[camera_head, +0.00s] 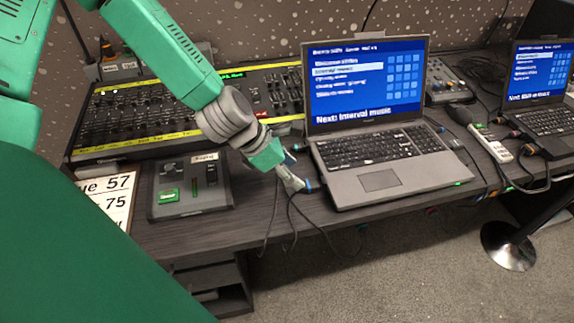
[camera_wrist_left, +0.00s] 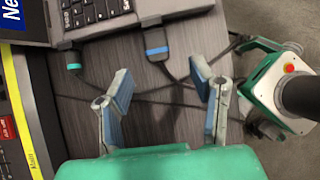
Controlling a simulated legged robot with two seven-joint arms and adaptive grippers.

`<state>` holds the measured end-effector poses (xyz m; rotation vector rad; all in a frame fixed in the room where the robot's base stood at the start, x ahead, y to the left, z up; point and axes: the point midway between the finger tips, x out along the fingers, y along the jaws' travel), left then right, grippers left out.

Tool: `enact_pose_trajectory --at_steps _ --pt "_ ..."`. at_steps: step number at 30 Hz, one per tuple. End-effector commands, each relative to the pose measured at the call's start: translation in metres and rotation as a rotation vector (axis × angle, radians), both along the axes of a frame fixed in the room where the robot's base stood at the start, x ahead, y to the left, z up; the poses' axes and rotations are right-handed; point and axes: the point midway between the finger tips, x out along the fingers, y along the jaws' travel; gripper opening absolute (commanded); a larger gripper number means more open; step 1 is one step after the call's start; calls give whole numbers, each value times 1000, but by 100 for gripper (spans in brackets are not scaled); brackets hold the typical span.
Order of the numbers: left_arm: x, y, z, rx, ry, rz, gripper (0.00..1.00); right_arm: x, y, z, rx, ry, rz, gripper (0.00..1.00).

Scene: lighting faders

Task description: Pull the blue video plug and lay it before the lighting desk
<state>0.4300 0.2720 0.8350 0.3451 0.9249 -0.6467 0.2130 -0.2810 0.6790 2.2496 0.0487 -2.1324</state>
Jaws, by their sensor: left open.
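The blue-banded plug (camera_wrist_left: 157,45) is at the laptop's side edge in the left wrist view, with a dark cable trailing from it. A bit of blue also shows beside my fingertips in the head view. My left gripper (camera_wrist_left: 162,76) is open and empty. Its fingers point toward the plug, which appears beyond and between the tips. In the head view this gripper (camera_head: 291,176) is low beside the laptop's left side and partly hides the plug area. The wide fader desk with yellow strips (camera_head: 130,147) looks like the lighting desk. My right gripper is not in view.
The open laptop (camera_head: 380,182) stands right of my gripper. Another plug with a teal band (camera_wrist_left: 73,62) is at the same laptop edge. A small grey control box (camera_head: 190,190) and a printed sheet (camera_head: 110,200) lie in front of the fader desk. Cables hang over the table's front edge.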

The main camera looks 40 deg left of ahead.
Motion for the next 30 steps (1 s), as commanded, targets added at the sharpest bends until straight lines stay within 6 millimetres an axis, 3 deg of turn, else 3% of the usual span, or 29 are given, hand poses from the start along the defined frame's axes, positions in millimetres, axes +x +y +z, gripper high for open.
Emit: enact_pose_trajectory --at_steps 1,3,10,26,29,30 --pt "4 -2 -15 2 1 -2 50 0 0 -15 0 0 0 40" --pt "10 -4 -25 0 1 -2 50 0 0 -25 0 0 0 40" --pt "22 -13 -47 -4 2 0 50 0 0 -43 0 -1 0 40" --pt "29 -22 -55 -1 1 -1 50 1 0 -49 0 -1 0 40" --pt "29 -20 -56 -3 1 -1 22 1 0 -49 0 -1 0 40" --pt "29 -20 -56 -3 1 -1 8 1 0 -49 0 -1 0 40"
